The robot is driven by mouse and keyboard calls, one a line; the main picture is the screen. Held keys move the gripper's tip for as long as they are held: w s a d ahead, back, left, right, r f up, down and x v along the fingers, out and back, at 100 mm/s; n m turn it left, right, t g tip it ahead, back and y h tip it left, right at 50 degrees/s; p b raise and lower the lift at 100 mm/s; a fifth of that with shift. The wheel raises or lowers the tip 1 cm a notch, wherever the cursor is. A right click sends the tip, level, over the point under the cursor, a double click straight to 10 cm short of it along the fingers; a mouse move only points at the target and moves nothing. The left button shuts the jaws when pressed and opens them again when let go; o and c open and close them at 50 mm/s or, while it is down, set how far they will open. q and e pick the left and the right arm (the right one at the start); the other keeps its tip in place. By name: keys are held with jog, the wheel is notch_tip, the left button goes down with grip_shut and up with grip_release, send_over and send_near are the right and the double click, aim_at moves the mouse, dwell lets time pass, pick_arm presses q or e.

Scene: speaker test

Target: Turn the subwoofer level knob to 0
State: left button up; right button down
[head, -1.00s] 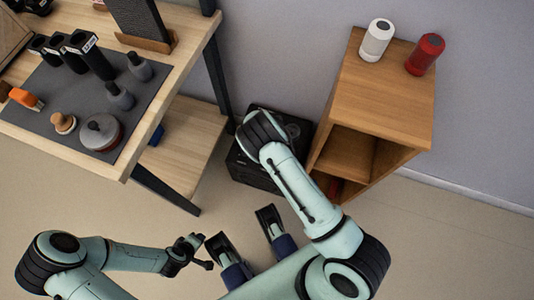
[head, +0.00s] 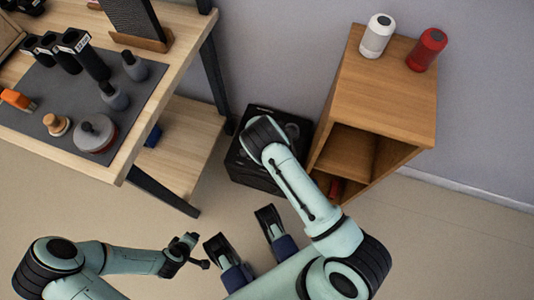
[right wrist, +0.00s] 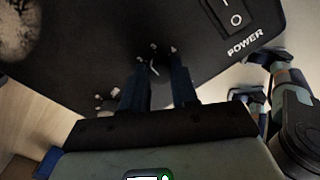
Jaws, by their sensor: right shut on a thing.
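The subwoofer (head: 246,174) is a black box on the floor between the workbench and the wooden cabinet. My right arm covers part of it in the head view, and the right gripper is hidden there. In the right wrist view, its dark panel (right wrist: 95,40) fills the upper part. My right gripper (right wrist: 157,78) is shut on a small dark knob (right wrist: 155,68) with pale marks around it. The knob is mostly hidden between the fingertips, and its setting is not readable. My left gripper (head: 197,252) is low over the floor, away from the subwoofer; its jaws are unclear.
A power switch (right wrist: 229,14) labelled POWER is to the right of the knob. The wooden cabinet (head: 385,90) holds a white speaker (head: 376,38) and a red speaker (head: 427,50) on top. The workbench (head: 150,105) with several items stands at the left. Floor at the lower right is clear.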

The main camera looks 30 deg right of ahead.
jog(key=shift+n, duration=0.4)
jog(key=n, duration=1.2)
jog(key=shift+n+p, duration=0.3)
jog(key=shift+p, duration=0.1)
jog(key=n, duration=0.7)
jog(key=shift+p, duration=0.35)
jog(key=n, duration=0.3)
jog(key=shift+a+n, duration=0.1)
jog(key=shift+n, duration=0.3)
pick_arm(q)
jog(key=shift+g+h, duration=0.3)
jog(key=shift+g, duration=0.2)
jog(key=shift+s+d+r+p, duration=0.1)
jog(key=shift+s+d+r, duration=0.25)
jog(key=shift+s, duration=0.2)
jog(key=shift+s+d+r+p, duration=0.1)
jog(key=shift+s+d+r, duration=0.1)
jog(key=shift+s+r, duration=0.3)
jog(key=shift+s+d+r+p, duration=0.1)
jog(key=shift+s+d+r, duration=0.2)
jog(key=shift+s, duration=0.3)
pick_arm(e)
jog(key=shift+n, duration=1.6)
